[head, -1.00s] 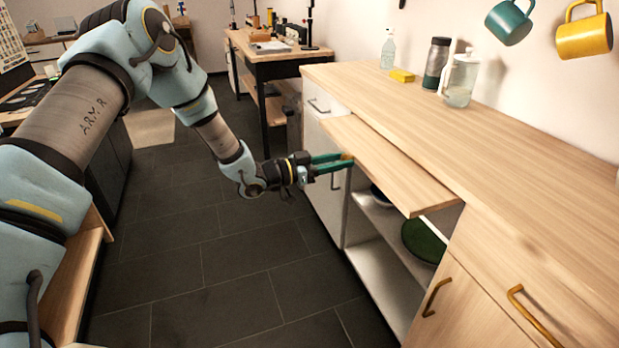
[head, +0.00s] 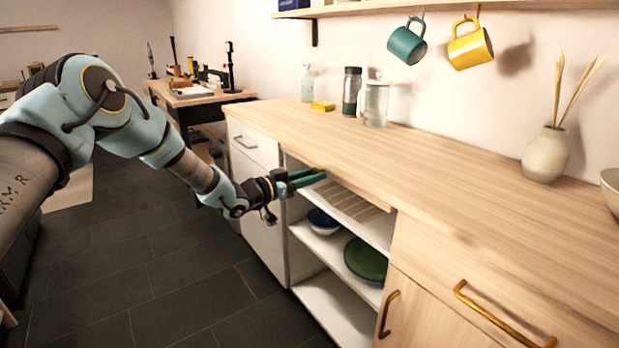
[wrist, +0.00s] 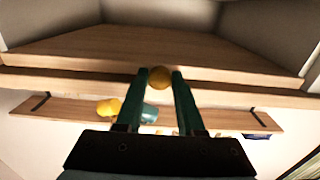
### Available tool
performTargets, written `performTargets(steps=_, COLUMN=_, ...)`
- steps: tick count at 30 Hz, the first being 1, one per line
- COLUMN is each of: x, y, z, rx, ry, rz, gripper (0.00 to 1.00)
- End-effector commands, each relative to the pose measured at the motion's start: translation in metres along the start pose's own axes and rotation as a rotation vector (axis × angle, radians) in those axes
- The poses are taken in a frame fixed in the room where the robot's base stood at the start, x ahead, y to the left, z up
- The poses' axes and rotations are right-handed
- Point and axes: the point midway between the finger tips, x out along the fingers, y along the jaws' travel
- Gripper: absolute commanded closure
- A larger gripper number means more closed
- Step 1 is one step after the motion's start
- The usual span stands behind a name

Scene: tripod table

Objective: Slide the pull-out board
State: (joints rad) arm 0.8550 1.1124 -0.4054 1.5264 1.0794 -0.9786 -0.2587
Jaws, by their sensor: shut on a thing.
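The pull-out board (wrist: 215,52) lies mostly or wholly under the countertop (head: 420,160); its front edge is hard to make out in the head view. In the wrist view, its round yellow knob (wrist: 160,77) sits between the two green fingers. My gripper (head: 322,175) is shut on this knob, at the counter's front edge above the open shelves. The gripper also shows in the wrist view (wrist: 160,80). The fingers hide part of the board's front in the head view.
The open shelves (head: 335,300) below hold a green plate (head: 366,260) and bowls (head: 322,221). A white drawer front (head: 254,146) is on the left; wooden doors with brass handles (head: 500,314) are on the right. Dark floor (head: 170,270) in front is clear.

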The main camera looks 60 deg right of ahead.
Motion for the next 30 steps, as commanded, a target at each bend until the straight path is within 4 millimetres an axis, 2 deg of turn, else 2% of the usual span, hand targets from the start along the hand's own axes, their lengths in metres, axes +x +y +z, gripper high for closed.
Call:
performTargets(steps=2, x=0.004, y=0.001, z=-0.003, rx=0.001, ry=0.005, rz=0.001, gripper=1.0)
performTargets(steps=3, x=0.004, y=0.001, z=-0.003, rx=0.001, ry=0.005, rz=0.0, gripper=0.58)
performTargets(steps=9, x=0.002, y=0.001, z=-0.002, rx=0.001, ry=0.004, rz=0.0, gripper=0.36)
performTargets(steps=10, x=0.002, y=0.001, z=-0.002, rx=0.001, ry=0.004, rz=0.0, gripper=0.34)
performTargets(steps=20, x=-0.004, y=0.0, z=-0.001, rx=0.001, ry=0.002, rz=0.0, gripper=0.34)
performTargets(steps=23, x=-0.017, y=-0.001, z=0.0, rx=0.001, ry=0.001, rz=-0.002, gripper=0.34)
performTargets(steps=30, x=-0.064, y=-0.001, z=0.0, rx=0.0, ry=0.001, rz=-0.002, gripper=0.34)
